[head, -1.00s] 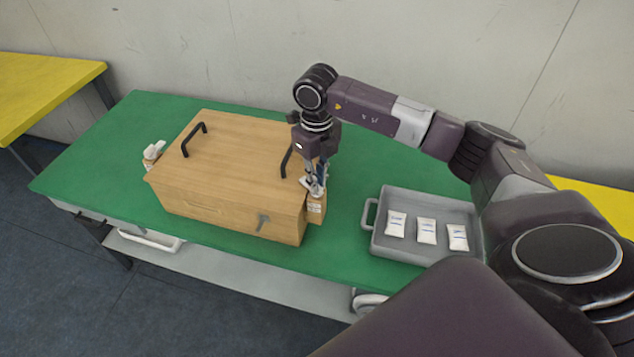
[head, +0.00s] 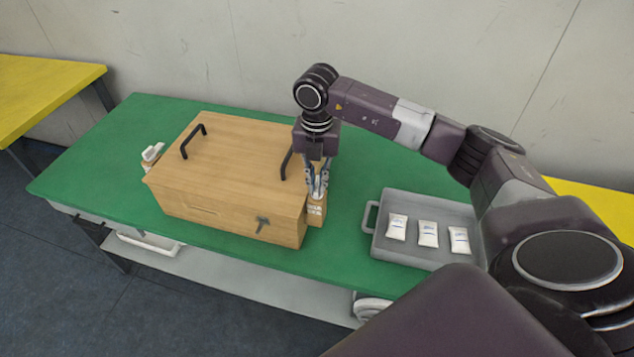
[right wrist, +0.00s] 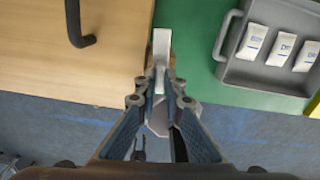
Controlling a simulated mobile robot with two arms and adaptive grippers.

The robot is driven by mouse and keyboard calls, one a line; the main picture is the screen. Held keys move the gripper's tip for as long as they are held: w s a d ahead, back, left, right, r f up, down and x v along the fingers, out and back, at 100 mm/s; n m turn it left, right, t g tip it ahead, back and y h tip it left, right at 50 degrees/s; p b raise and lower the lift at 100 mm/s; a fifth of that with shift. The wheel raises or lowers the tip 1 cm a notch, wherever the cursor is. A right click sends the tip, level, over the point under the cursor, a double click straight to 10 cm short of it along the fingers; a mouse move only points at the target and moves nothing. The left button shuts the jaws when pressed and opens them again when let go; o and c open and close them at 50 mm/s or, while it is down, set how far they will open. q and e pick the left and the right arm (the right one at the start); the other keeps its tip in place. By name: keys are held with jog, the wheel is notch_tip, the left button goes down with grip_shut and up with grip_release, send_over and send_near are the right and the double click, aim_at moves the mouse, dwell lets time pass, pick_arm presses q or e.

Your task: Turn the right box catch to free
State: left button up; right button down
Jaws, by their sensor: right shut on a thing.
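The wooden box (head: 225,170) stands closed on the green table. Its right catch is a wooden block (head: 316,214) on the box's right side with a pale grey lever on top. In the right wrist view the lever (right wrist: 161,48) points away from me, roughly along the box's side edge. My right gripper (head: 318,188) points down over this catch. It is shut on the lever, with the fingertips (right wrist: 162,88) around its near part. In the head view the fingers mostly hide the lever. The left catch (head: 152,153) shows at the box's left side. My left gripper is out of view.
A grey tray (head: 376,248) with several white packets lies to the right on the green table (head: 95,160). The lid has two black handles, one (head: 286,163) close to my right gripper.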

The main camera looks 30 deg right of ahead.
aim_at(317, 186)
jog(key=shift+w+r+m, duration=0.15)
jog(key=shift+m, duration=0.45)
jog(key=c, duration=2)
grip_release()
jog(key=shift+c, duration=0.2)
notch_tip(317, 186, up, 12)
